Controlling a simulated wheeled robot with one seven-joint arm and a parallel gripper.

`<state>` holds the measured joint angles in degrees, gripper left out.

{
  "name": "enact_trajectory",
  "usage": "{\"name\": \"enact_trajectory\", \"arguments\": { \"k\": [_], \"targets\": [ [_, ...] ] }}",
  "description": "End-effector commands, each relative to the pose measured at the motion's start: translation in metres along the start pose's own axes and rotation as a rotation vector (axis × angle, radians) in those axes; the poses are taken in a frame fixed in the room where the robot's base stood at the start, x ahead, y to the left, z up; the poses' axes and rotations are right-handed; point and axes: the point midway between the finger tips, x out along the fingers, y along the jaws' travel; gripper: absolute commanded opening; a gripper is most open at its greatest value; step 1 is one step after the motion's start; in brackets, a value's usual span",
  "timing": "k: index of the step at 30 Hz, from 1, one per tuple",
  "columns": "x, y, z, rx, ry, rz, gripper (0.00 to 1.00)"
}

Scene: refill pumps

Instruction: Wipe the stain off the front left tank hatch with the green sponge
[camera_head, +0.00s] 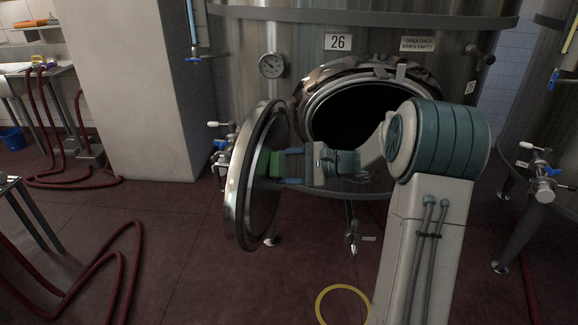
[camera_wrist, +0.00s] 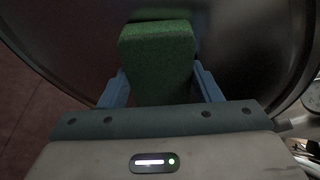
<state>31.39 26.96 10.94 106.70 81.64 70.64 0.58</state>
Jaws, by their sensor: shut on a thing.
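The round hatch door (camera_head: 238,196) of tank 26 hangs open to the left of its dark opening. My gripper (camera_head: 283,164) is shut on the green sponge (camera_head: 267,162) at the inner face of the door. In the wrist view the sponge (camera_wrist: 158,58) sits between my two blue fingers, with the dark inner face of the hatch door (camera_wrist: 250,60) right behind it. The sponge appears to be at or against that face; exact contact cannot be told. No stain can be made out; the sponge and gripper cover part of the face.
The tank (camera_head: 400,25) with its dark opening (camera_head: 350,118) is behind my arm. A gauge (camera_head: 271,65) and valves (camera_head: 220,143) are near the door. A yellow hoop (camera_head: 343,291) and red hoses (camera_head: 118,262) lie on the floor. A pale pillar (camera_head: 135,90) stands left.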

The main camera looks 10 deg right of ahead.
Motion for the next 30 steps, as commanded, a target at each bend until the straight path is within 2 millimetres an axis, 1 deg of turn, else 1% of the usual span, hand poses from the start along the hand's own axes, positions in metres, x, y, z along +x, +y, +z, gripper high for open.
{"name": "enact_trajectory", "arguments": {
  "k": [1,6,14,24,30],
  "targets": [
    [0.000,0.005,0.003,0.000,0.000,0.000,0.40],
    [0.000,0.015,0.014,-0.002,0.000,0.001,0.40],
    [-0.001,0.021,0.022,-0.002,-0.001,0.001,0.40],
    [-0.003,0.040,0.042,-0.001,-0.001,0.001,0.40],
    [-0.004,0.046,0.049,0.000,-0.001,0.001,0.40]
  ]
}}
